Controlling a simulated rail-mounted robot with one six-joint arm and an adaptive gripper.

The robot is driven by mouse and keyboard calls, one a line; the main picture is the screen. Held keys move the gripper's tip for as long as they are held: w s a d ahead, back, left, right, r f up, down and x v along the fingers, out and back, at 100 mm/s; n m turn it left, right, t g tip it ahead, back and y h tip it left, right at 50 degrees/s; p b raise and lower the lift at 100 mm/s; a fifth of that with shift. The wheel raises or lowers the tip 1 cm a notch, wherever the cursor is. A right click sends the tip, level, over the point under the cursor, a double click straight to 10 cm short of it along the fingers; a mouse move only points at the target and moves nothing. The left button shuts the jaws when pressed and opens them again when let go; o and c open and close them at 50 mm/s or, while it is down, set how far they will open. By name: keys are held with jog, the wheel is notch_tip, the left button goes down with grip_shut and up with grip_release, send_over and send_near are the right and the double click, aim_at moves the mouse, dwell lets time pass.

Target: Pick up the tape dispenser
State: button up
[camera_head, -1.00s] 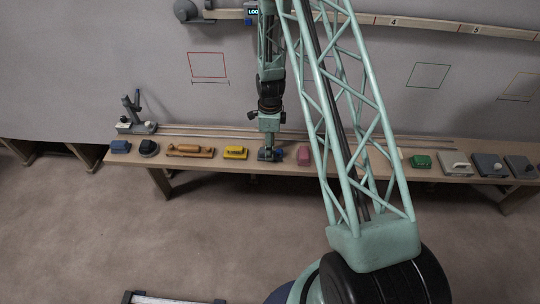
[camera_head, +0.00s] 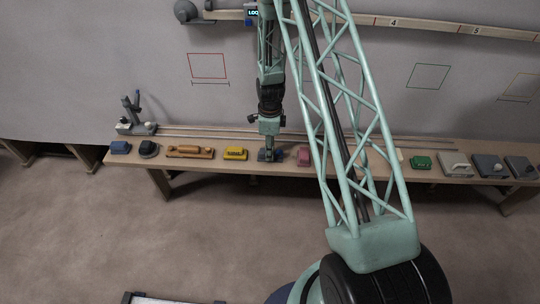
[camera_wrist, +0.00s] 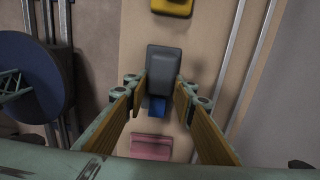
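A dark grey block-like thing with a blue part, which looks to be the tape dispenser (camera_wrist: 164,64), lies on the bench under my gripper. In the head view it is small and largely covered by my gripper (camera_head: 268,156). In the wrist view my gripper (camera_wrist: 159,88) is open, its two fingers spread at the near end of the grey body. The blue part shows between the fingers. I see a gap beside the left fingertip; whether the right one touches cannot be told.
On the narrow bench (camera_head: 330,168), a yellow block (camera_head: 235,153) stands left of the dispenser and a pink block (camera_head: 304,157) right. A wooden plane-like tool (camera_head: 190,151) lies farther left. Thin rails run along the bench's back, near the wall.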

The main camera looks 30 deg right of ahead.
jog(key=c, duration=0.3)
jog(key=shift+r, duration=0.1)
jog(key=shift+r+p, duration=0.45)
jog(key=shift+r, duration=1.15)
jog(key=s+a, duration=0.1)
jog(key=s, duration=0.4)
jog(key=s+a+r, duration=0.1)
jog(key=s, duration=0.4)
jog(key=s+a+p, duration=0.1)
jog(key=s, duration=0.4)
jog(key=shift+s+a+r, duration=0.1)
jog(key=shift+s+r, duration=0.2)
jog(key=shift+s, duration=0.05)
